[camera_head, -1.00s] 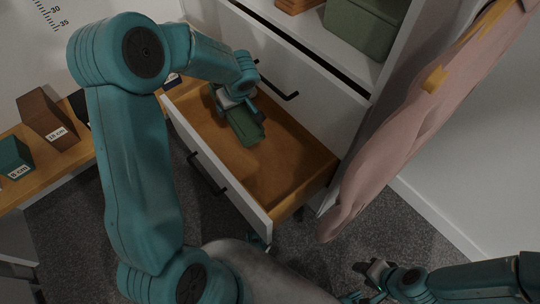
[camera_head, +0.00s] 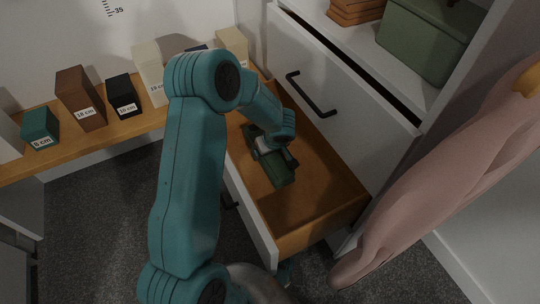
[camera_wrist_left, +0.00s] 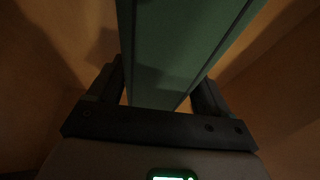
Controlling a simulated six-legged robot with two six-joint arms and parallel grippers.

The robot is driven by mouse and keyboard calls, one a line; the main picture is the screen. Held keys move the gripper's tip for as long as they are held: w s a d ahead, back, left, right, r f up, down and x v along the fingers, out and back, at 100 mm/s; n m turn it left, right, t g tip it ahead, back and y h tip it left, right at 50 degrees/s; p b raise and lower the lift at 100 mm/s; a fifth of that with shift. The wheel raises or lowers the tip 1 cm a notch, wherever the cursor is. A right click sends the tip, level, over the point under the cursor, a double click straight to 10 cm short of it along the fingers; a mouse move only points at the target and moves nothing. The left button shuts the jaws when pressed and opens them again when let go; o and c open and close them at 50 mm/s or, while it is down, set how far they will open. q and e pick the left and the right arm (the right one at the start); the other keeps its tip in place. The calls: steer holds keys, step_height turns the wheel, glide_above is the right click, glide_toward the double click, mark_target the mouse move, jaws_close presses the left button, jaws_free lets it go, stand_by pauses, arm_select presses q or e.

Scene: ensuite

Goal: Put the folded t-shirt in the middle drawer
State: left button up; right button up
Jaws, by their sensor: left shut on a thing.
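The open drawer (camera_head: 318,222) has a white front and a bare wooden inside. The drawer front above it is shut. My left gripper (camera_head: 274,158) reaches down into the open drawer, shut on a dark green folded thing that I take to be the t-shirt (camera_head: 283,174). In the left wrist view the green t-shirt (camera_wrist_left: 180,55) stands between the two dark fingers of my left gripper (camera_wrist_left: 155,95), with brown wood around it. I cannot tell whether the t-shirt touches the drawer floor. My right gripper is out of view.
A wooden shelf (camera_head: 110,130) at the left bears several labelled blocks. A green box (camera_head: 425,42) and brown folded items (camera_head: 355,10) sit on the cabinet shelf above. A pink garment (camera_head: 430,195) hangs at the right. Grey carpet (camera_head: 100,230) is clear at the left.

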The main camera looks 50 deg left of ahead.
arm_select(q)
steer(key=shift+f, duration=0.9)
steer(key=shift+r, duration=0.1)
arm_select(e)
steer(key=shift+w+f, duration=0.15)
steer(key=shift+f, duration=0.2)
arm_select(q)
steer(key=shift+w+f+b, duration=0.1)
steer(key=shift+f+b, duration=0.1)
steer(key=shift+b, duration=0.15)
steer(key=o, duration=1.1)
steer(key=shift+d+r+p, duration=0.1)
steer(key=shift+r+p, duration=0.4)
steer(key=p+v, duration=0.3)
steer(key=v, duration=0.7)
steer(key=shift+d+r, duration=0.1)
steer(key=shift+r, duration=0.05)
steer(key=shift+d+r, duration=0.25)
steer(key=shift+r, duration=0.2)
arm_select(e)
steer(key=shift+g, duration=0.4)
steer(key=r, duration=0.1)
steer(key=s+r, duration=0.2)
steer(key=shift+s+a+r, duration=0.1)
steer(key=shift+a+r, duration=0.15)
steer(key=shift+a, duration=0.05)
